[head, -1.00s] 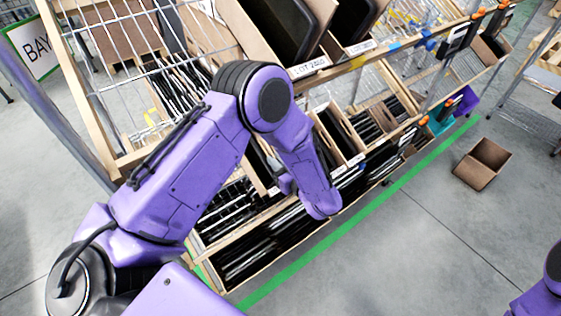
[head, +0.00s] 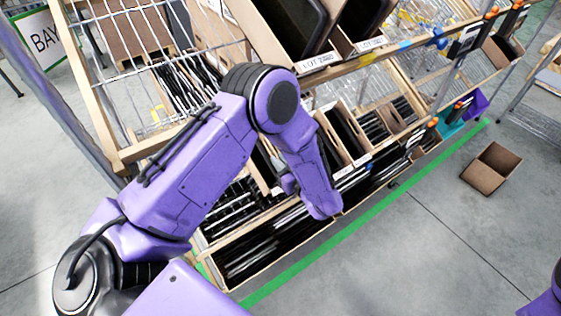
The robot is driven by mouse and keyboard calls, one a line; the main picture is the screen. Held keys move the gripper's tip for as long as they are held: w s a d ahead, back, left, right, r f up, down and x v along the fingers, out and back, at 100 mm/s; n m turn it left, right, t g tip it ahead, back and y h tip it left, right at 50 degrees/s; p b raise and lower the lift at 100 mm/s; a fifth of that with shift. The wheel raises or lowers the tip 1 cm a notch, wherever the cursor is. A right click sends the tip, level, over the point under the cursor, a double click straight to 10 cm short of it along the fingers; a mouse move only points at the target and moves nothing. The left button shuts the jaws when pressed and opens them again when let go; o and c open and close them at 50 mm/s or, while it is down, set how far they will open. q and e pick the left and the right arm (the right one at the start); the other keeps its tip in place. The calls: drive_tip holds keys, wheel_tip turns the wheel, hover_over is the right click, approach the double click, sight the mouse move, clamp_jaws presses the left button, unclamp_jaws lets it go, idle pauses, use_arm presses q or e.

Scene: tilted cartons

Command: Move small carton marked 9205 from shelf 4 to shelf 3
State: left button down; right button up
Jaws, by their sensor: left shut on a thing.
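My left arm reaches over the tilted rack, and its wrist hangs down among the lower cartons. My left gripper (head: 287,183) shows only as a small grey part beside the purple wrist link. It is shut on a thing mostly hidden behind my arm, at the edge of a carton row. I cannot read 9205 on any carton. Small open cartons with white labels (head: 361,160) stand right of the wrist on a lower shelf. My right gripper is out of frame; only a purple bit of that arm shows at the lower right.
Large cartons with LOT labels (head: 318,61) stand on the upper shelf above my elbow. The bottom shelf (head: 262,265) holds dark, thin items. An empty brown carton (head: 491,168) lies on the floor at right. A green floor line (head: 340,240) runs along the rack; the floor beyond is mostly clear.

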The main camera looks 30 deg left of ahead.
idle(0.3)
use_arm(q)
drive_tip(key=c, duration=1.1)
unclamp_jaws()
drive_tip(key=shift+a+f, duration=0.1)
drive_tip(key=shift+a, duration=0.05)
drive_tip(key=b+v, duration=0.1)
drive_tip(key=v, duration=0.9)
drive_tip(key=shift+s+d, duration=0.1)
drive_tip(key=shift+d, duration=0.2)
